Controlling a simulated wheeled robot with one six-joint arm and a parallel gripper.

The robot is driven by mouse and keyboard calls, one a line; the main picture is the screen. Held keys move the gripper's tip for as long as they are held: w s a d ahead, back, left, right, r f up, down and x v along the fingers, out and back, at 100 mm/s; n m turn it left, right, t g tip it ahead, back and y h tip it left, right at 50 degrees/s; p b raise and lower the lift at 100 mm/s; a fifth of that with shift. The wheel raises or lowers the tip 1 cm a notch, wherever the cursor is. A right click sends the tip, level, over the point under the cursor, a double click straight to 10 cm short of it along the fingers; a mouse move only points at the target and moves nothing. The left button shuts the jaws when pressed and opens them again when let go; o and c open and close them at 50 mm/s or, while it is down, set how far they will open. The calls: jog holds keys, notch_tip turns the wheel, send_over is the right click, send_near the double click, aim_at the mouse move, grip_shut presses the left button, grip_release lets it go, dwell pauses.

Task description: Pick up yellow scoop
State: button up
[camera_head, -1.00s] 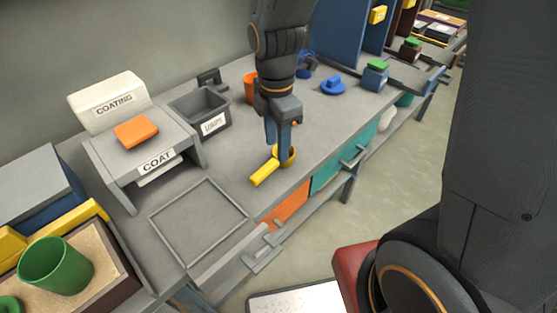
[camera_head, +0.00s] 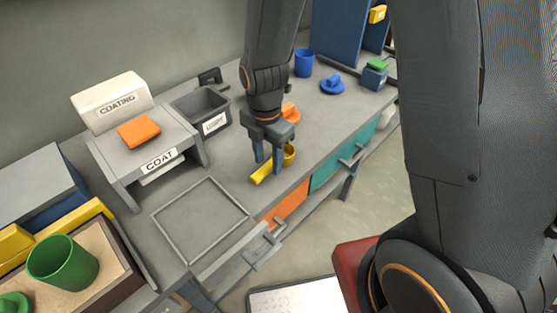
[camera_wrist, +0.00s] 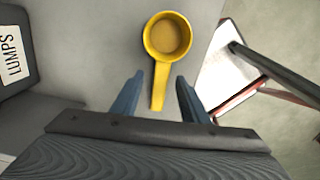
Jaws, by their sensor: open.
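The yellow scoop (camera_head: 261,173) lies on the grey bench top near its front edge, its handle pointing toward the lower left and its round cup at the upper right. In the wrist view the scoop (camera_wrist: 167,37) shows its cup at the top and its handle running down between my fingers. My gripper (camera_head: 268,172) is open above the scoop's handle, fingers pointing down. In the wrist view the two blue fingertips of my gripper (camera_wrist: 158,88) stand on either side of the handle, apart from it. I cannot tell the exact height above the bench.
A grey bin (camera_head: 203,111) labelled LUMPS (camera_wrist: 11,58) stands at the back left. A COAT stand (camera_head: 180,140) with an orange block (camera_head: 139,131) is left of it. A square frame outline (camera_head: 202,220) lies in front. Blue lidded piece (camera_head: 333,86) and blue cup (camera_head: 304,63) stand farther right.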

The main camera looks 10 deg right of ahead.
aim_at(268, 165)
jog(key=shift+f, duration=0.55)
grip_shut()
jog(key=shift+r, duration=0.1)
notch_tip(268, 165, up, 10)
jog(key=shift+b, duration=0.3)
